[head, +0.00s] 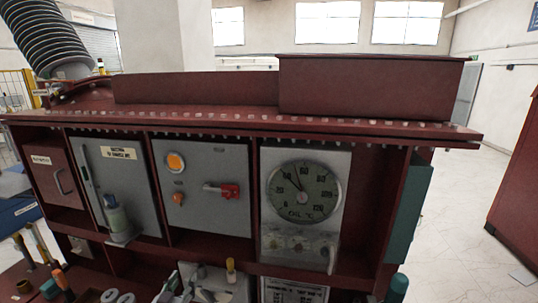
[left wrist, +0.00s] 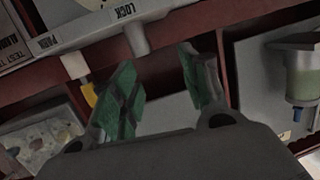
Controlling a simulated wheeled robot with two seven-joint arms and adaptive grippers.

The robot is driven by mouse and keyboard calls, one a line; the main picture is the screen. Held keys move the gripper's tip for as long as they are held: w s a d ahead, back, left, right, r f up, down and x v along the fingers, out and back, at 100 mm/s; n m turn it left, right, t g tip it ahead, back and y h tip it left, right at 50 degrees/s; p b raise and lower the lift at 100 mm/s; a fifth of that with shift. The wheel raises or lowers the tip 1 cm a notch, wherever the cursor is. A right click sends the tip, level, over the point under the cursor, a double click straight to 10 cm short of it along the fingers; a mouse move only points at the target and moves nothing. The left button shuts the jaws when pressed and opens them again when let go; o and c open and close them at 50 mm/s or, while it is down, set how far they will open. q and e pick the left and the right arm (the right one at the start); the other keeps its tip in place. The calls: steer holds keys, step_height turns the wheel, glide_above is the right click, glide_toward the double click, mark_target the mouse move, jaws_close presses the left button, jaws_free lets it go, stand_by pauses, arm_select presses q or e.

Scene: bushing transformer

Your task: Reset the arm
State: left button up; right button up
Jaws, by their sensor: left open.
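My left gripper (left wrist: 158,72) shows in the left wrist view with its two green-padded fingers spread apart and nothing between them. My right gripper is in neither view.
A ribbed bushing (head: 42,35) leans at upper left.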

arm_select(q)
steer(key=s+d+f+g, duration=0.1)
steer(key=s+f+g, duration=0.25)
steer(key=s, duration=0.45)
steer(key=s+d+f+m+g, duration=0.1)
steer(key=s+d+f+g, duration=0.1)
steer(key=s+g, duration=0.45)
steer(key=s+d+f+g, duration=0.1)
steer(key=s+f+g, duration=0.15)
steer(key=s, duration=0.75)
step_height(320, 180, down, 34)
steer(key=s+f+g+b, duration=0.1)
steer(key=s, duration=0.1)
steer(key=s+a+f, duration=0.2)
steer(key=s+f, duration=0.8)
steer(key=s, duration=0.1)
steer(key=s+a+f+g+b, duration=0.1)
steer(key=s+f, duration=0.9)
steer(key=s, duration=0.1)
steer(key=shift+s+a+m+y, duration=0.25)
steer(key=shift+a+m+y, duration=0.05)
steer(key=shift+a, duration=0.05)
